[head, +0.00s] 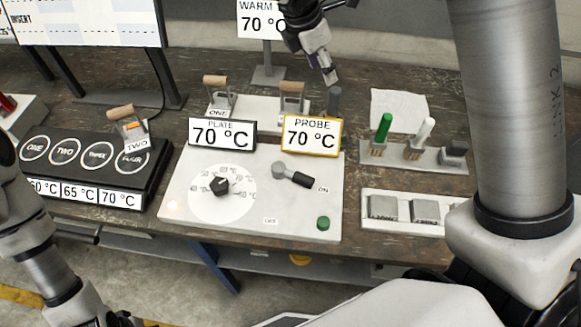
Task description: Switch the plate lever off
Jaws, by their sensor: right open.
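The plate lever (292,176) is a dark grey handle on the white control panel (245,223). It points right and slightly down, towards the ON label (323,188); the OFF label (270,221) lies lower left of it. My right gripper (329,74) is open and empty, pointing down above the back of the bench. It is well above and behind the lever, apart from it. My left arm comes in at the lower left; its gripper fingers are out of the picture.
The PLATE (222,134) and PROBE (311,135) displays stand at the panel's back edge. A dial (220,186) and green button (323,222) are on the panel. A black block (100,160) stands left; a rack with green and white handles (415,155) stands right.

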